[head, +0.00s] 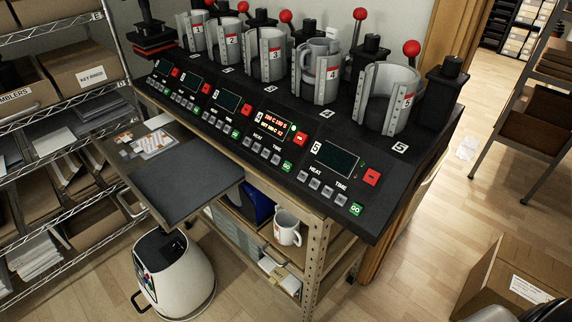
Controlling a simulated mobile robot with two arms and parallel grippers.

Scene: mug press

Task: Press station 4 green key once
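The green GO key of station 4 (286,167) is on the sloped black control panel (228,131), at the lower right of that station's controls. Station 4's display (270,125) is lit with red and white text, and a red key (301,138) lies to its right. The grey key buttons (266,151) for heat and time are left of the green key. Above, a light mug (318,56) sits in the press numbered 4 (303,80). Neither of my grippers is in view, and nothing covers the green key.
Station 5's dark display (336,158) and green GO key (356,209) are nearby to the right. A dark pull-out shelf (180,182) juts out below the panel, above a white rounded unit (175,275). A cardboard box (508,275) stands lower right. Floor between bench and box is clear.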

